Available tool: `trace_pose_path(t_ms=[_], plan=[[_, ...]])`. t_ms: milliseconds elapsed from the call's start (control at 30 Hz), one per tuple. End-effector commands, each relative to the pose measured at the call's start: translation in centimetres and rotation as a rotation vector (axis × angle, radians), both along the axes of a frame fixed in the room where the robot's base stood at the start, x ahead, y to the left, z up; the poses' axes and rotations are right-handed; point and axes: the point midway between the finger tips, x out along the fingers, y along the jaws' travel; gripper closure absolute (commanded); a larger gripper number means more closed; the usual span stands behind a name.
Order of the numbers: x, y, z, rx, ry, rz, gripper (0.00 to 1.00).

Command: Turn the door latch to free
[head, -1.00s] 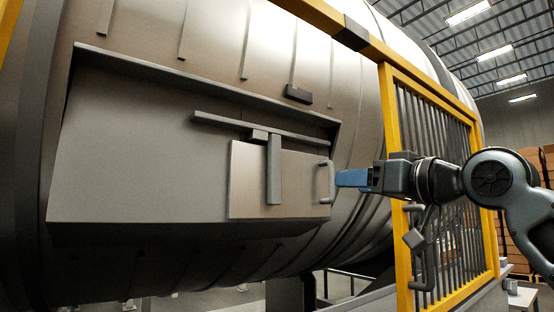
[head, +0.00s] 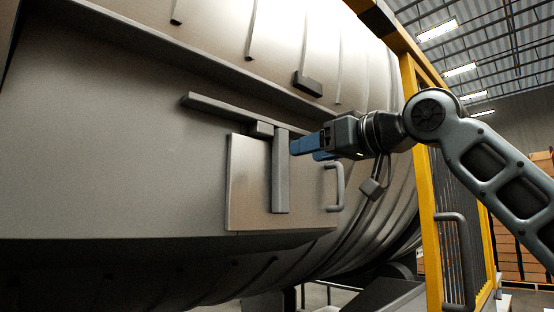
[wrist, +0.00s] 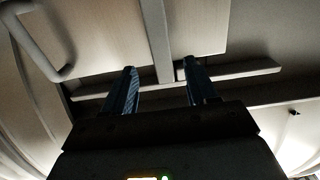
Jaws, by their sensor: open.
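The door latch (head: 281,180) looks like a grey upright bar on the door (head: 248,185), hanging down below a long, slightly sloping crossbar (head: 222,109). The door is a pale metal panel with a looped handle (head: 340,187) at its right edge. My gripper (head: 304,149) has blue fingers and is open and empty just right of the latch's upper part. In the wrist view, the latch bar (wrist: 157,35) lies between the lines of the two fingers, with the crossbar (wrist: 235,71) across behind them. I cannot tell whether the fingers touch the latch.
The large ribbed metal drum (head: 310,40) rises behind the door housing (head: 110,130). A small dark block (head: 307,84) sits above the door on the drum. A yellow-framed barred gate (head: 431,190) stands right, close to my arm. Brown boxes stand farther right.

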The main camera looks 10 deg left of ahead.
Motion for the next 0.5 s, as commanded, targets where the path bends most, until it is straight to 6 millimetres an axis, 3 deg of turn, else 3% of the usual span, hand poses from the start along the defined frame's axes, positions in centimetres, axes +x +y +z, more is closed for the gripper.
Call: trace_pose_path(t_ms=[500], plan=[[4.2, 5.3, 0.1, -0.001, 0.001, 0.000, 0.43]])
